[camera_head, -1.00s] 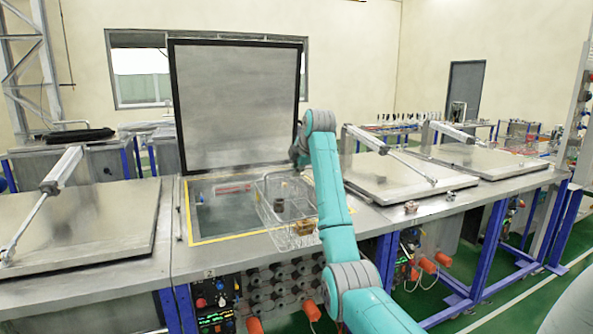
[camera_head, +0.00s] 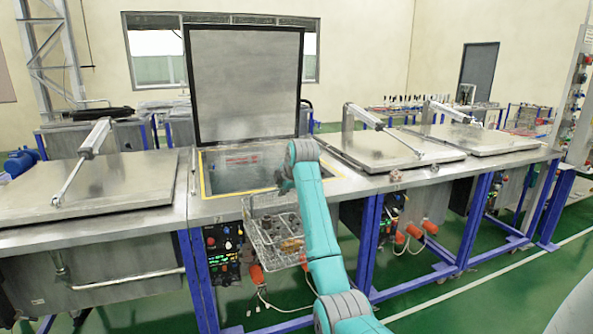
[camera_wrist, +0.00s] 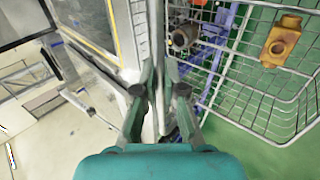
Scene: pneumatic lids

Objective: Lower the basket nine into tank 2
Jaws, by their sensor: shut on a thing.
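A wire basket (camera_head: 262,238) hangs from my gripper (camera_head: 284,182) in front of the open tank with the yellow-edged rim (camera_head: 208,192). The basket holds metal parts, including an orange-brown fitting (camera_wrist: 283,40) and a grey fitting (camera_wrist: 186,35). In the wrist view, green floor shows through the basket mesh (camera_wrist: 262,105), so it is outside the tank opening. My gripper (camera_wrist: 160,95) is shut at the basket's edge; the exact grip is partly hidden. The tank's lid (camera_head: 243,85) stands upright behind the opening. Whether the basket touches the tank front cannot be told.
Closed lids with pneumatic arms lie left (camera_head: 85,190) and right (camera_head: 390,148) of the open tank. A control panel (camera_head: 222,245) is on the front below the opening. Small fittings (camera_head: 396,176) sit on the right front ledge. Green floor (camera_head: 450,300) is clear at front right.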

